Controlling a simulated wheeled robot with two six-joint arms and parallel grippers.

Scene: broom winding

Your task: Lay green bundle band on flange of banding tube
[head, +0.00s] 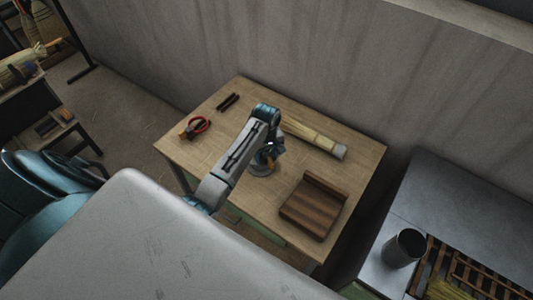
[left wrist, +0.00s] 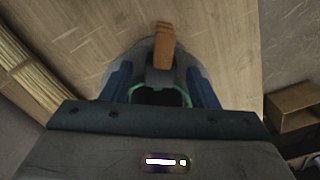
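My left gripper (head: 267,156) points down over a small grey round base on the table in the head view. In the left wrist view its two blue fingers (left wrist: 160,88) stand apart, one on each side of the green bundle band (left wrist: 187,95). The band is a thin ring around a dark opening and appears to touch both fingers. Below them is the grey round flange (left wrist: 143,66) of the banding tube, with an orange-brown piece (left wrist: 164,45) sticking out. The gripper hides most of the tube. Whether the band touches the flange I cannot tell. My right gripper is not in view.
A straw bundle (head: 308,134) lies right of my arm. A brown wooden holder (head: 313,205) stands near the table's right front. Red-handled pliers (head: 194,128) and dark bars (head: 228,101) lie at left. A metal cup (head: 404,247) stands on the grey side table.

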